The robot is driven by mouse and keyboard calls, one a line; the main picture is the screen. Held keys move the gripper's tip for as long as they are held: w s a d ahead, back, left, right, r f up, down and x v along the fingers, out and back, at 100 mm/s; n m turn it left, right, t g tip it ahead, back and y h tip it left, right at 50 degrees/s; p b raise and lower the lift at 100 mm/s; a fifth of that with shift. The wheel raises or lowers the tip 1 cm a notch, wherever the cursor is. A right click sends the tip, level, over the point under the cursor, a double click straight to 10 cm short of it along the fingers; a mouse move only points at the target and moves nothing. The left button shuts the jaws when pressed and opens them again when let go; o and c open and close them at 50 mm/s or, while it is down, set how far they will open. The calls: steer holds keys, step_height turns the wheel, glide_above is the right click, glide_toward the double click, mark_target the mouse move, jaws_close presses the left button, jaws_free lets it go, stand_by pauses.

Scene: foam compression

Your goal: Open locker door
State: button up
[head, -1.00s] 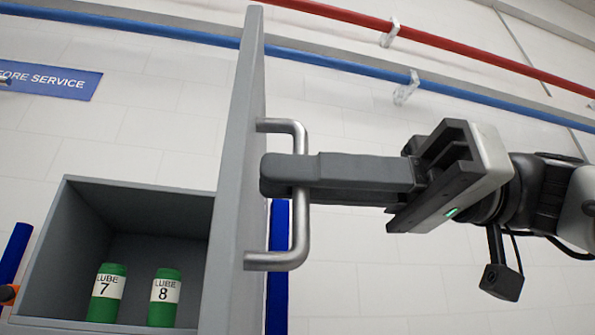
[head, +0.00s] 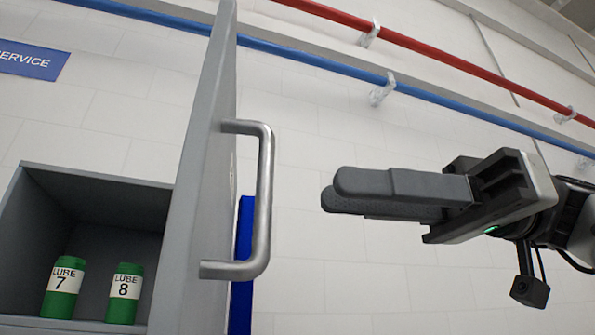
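The grey locker door (head: 195,170) stands swung open, seen nearly edge-on, with its metal bar handle (head: 264,195) on the right side. The grey locker (head: 100,190) is open to view at the lower left. Inside stand two green bottles with white labels, LUBE 7 (head: 63,290) and LUBE 8 (head: 125,292). My gripper (head: 335,193) is to the right of the handle, clear of it, with its fingers pointing left. Nothing shows in the fingers. The two fingers overlap in this view, with little or no gap visible between them.
A blue upright piece (head: 241,265) shows behind the door. A red pipe (head: 430,65) and a blue pipe (head: 330,68) run along the white wall. A blue sign (head: 28,60) is at the upper left. The space between handle and gripper is free.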

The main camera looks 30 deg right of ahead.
steer(key=p+v, duration=0.1)
steer(key=v, duration=0.8)
steer(key=shift+p, duration=0.4)
steer(key=shift+a, duration=0.1)
steer(key=w+a+f+m+t+h, duration=0.2)
steer(key=w+a+f+m+h, duration=0.3)
steer(key=a+f, duration=0.4)
steer(key=w+a+f+m+t+h, duration=0.1)
steer(key=w+a+f+m+h, duration=0.2)
steer(key=w+a+f+m, duration=0.5)
steer(key=w+d+f+m+g+h, duration=0.15)
steer(key=f+h, duration=0.35)
steer(key=f, duration=1.1)
steer(key=d+f+m+h, duration=0.15)
steer(key=f+h, duration=0.25)
steer(key=f, duration=1.1)
steer(key=shift+n+h, duration=0.3)
steer(key=r+p, duration=0.2)
steer(key=p, duration=0.1)
steer(key=d+r+p, duration=0.1)
steer(key=r+p, duration=0.1)
steer(key=p, duration=0.1)
steer(key=shift+s+d+r, duration=0.15)
steer(key=shift+s+r, duration=0.05)
steer(key=shift+r, duration=0.15)
